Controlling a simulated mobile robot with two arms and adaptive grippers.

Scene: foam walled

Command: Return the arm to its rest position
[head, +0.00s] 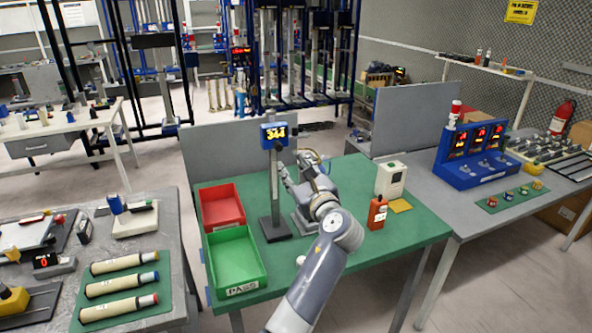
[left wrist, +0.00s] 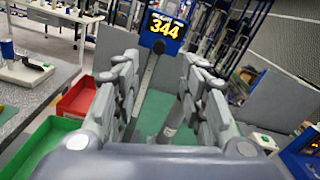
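My left gripper (head: 298,166) is over the green-topped table, just right of the display stand. In the left wrist view my left gripper (left wrist: 162,68) has its two grey fingers spread apart, with nothing between them. The green mat and the stand's post show through the gap. My left arm reaches in from the bottom of the head view. My right gripper is in neither view.
The display stand (head: 275,190) reads 344. A red bin (head: 221,222) and green PASS bin (head: 258,282) stand left. An orange bottle (head: 377,214) and white device (head: 391,180) stand right. A grey panel (head: 205,157) rises behind. The table's front right is clear.

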